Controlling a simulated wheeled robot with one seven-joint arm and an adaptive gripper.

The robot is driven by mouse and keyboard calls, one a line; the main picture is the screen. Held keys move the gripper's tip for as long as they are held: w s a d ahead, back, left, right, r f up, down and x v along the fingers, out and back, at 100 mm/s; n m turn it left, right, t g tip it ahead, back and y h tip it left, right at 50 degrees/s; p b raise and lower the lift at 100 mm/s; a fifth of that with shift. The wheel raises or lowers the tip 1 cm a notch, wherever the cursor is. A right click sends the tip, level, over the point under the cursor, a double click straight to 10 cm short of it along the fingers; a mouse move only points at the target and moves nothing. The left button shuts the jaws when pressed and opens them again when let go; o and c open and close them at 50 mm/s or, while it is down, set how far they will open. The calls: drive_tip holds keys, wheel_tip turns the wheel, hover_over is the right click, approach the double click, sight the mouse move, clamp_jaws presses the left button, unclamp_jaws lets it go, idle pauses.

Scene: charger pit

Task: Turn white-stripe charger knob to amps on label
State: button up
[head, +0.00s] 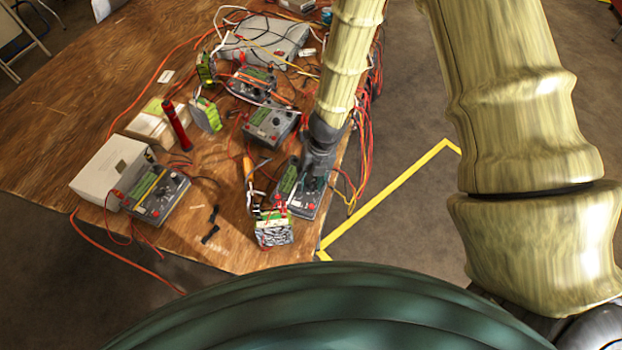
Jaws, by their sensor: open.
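A dark grey charger (303,203) with a green face and red terminals sits near the table's front right edge. My gripper (313,181) is over this charger, pointing down at it, and hides part of its top and knob. The jaws are open; I cannot tell whether they touch the knob. Any white stripe on this charger is too small or covered to make out. A battery pack (274,233) with a black-and-white printed side stands just in front of it; its print is too small to read. The knob's setting cannot be read.
Other chargers sit at left (158,197), middle (268,127) and back (252,81). Red and orange cables (372,140) hang along the right edge.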

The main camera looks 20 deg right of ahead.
clamp_jaws()
drive_tip(key=shift+m, duration=0.3)
drive_tip(key=m, duration=0.2)
drive_tip(key=shift+m+b, duration=0.4)
drive_tip(key=m+p, duration=0.1)
drive_tip(key=m, duration=0.4)
drive_tip(key=shift+s+r, duration=0.1)
drive_tip(key=m, duration=0.2)
drive_tip(key=m+p, duration=0.1)
drive_tip(key=m, duration=0.1)
drive_tip(key=shift+m+t+y, duration=0.3)
drive_tip(key=shift+m, duration=0.1)
drive_tip(key=shift+m+t+p, duration=0.3)
drive_tip(key=shift+m, duration=2)
